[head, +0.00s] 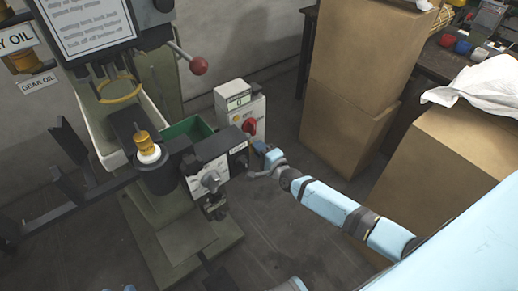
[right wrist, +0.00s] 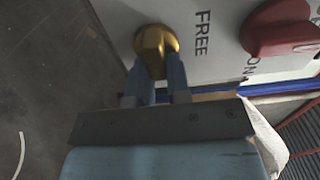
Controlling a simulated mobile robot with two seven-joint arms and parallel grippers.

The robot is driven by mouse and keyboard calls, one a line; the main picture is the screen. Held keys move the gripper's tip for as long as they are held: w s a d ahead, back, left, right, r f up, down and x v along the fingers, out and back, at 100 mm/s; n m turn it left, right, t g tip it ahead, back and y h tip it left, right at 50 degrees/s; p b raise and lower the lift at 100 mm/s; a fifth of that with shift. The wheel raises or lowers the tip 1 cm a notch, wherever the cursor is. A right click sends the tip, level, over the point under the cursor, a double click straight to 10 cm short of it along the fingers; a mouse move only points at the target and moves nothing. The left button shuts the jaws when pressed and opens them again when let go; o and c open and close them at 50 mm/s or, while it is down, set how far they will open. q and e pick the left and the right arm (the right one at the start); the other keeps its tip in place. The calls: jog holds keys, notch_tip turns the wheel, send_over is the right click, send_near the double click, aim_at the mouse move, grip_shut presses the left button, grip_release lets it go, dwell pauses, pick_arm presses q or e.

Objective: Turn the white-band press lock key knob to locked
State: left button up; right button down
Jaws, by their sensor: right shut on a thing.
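The brass lock key knob (right wrist: 155,43) shows in the right wrist view on a pale panel, left of the printed word FREE. My right gripper (right wrist: 158,72) is shut on it, with a finger on either side. In the head view my right gripper (head: 258,148) is at the grey control box (head: 229,104) with the red rotary switch (head: 249,127), and the knob is hidden there. The red switch also shows in the right wrist view (right wrist: 280,27), right of the knob. The lettering around the knob is only partly visible. My left gripper is not in view.
A nearer box (head: 208,178) with a grey knob and the green press column (head: 160,75) stand left of my right gripper. A red-ball lever (head: 198,66) juts out above. Cardboard boxes (head: 358,60) stand at right. Some floor (head: 285,235) is clear.

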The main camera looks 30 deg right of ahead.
jog(key=c, duration=1.1)
grip_release()
jog(key=s, duration=0.4)
jog(key=s+d+p, duration=0.1)
jog(key=s, duration=0.4)
jog(key=s+d+p, duration=0.1)
jog(key=s, duration=0.3)
jog(key=shift+s, duration=0.4)
